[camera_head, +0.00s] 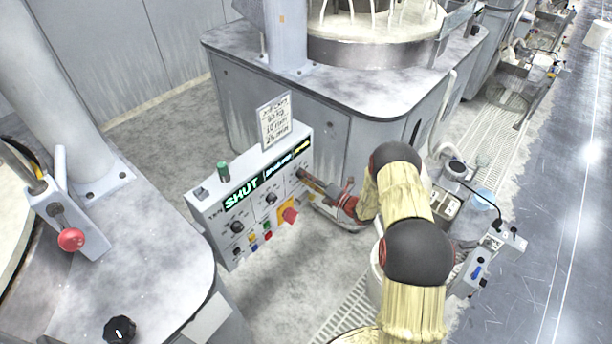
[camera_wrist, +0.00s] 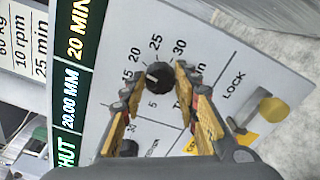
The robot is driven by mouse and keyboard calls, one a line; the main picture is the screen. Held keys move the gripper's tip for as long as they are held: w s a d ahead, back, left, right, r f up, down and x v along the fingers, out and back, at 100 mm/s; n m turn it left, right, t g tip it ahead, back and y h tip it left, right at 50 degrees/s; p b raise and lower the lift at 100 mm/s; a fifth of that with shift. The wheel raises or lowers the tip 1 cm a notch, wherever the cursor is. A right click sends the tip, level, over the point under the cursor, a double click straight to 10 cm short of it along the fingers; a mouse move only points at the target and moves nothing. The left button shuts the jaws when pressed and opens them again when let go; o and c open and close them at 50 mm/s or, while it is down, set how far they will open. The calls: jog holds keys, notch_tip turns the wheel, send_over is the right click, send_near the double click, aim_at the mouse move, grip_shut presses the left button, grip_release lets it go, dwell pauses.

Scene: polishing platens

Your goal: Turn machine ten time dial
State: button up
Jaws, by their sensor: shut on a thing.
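The time dial (camera_wrist: 160,77) is a black knob with a white pointer mark on the control panel (camera_wrist: 222,62). Printed numbers around it include 5, 15, 20, 25 and 30. My gripper (camera_wrist: 159,84) has one finger on each side of the knob and is shut on it. The display (camera_wrist: 78,55) reads SHUT, 20.00 MM and 20 MIN.
A card (camera_head: 274,120) above the panel reads 10 rpm and 25 min. Two other black dials (camera_head: 237,226), small coloured buttons and a red switch (camera_head: 289,215) on yellow sit close by. A grey machine (camera_head: 290,105) stands behind; another machine top (camera_head: 140,250) is at left.

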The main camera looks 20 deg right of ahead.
jog(key=shift+d+f+m+p, duration=0.1)
jog(key=shift+m+p, duration=1)
jog(key=shift+m, duration=3.9)
jog(key=o, duration=1.1)
jog(key=shift+o, duration=0.2)
jog(key=v, duration=1.2)
